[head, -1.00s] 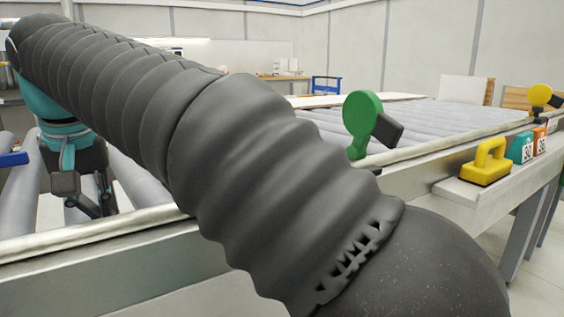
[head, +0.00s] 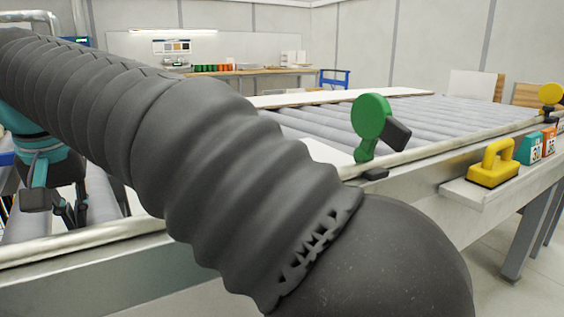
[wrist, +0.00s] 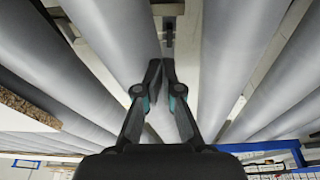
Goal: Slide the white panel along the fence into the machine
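A long white panel (head: 345,97) lies across the far side of the roller table in the head view. A white flat surface (head: 328,153) also shows beside my arm, near the green part; I cannot tell if it is another panel. In the wrist view, a board with a raw chipboard edge (wrist: 25,108) is at the left. A pale metal rail (head: 450,145), perhaps the fence, runs along the table's near side. My gripper (head: 72,218) is at the far left over the rollers. In the wrist view its fingers (wrist: 161,65) are nearly together with nothing between them. I cannot make out the machine.
Grey rollers (head: 450,112) fill the table. A green round-headed part (head: 371,117) and a yellow one (head: 550,94) stand at the rail. A yellow handled block (head: 493,165) and numbered teal and orange blocks sit on a side ledge. My arm hides much of the middle.

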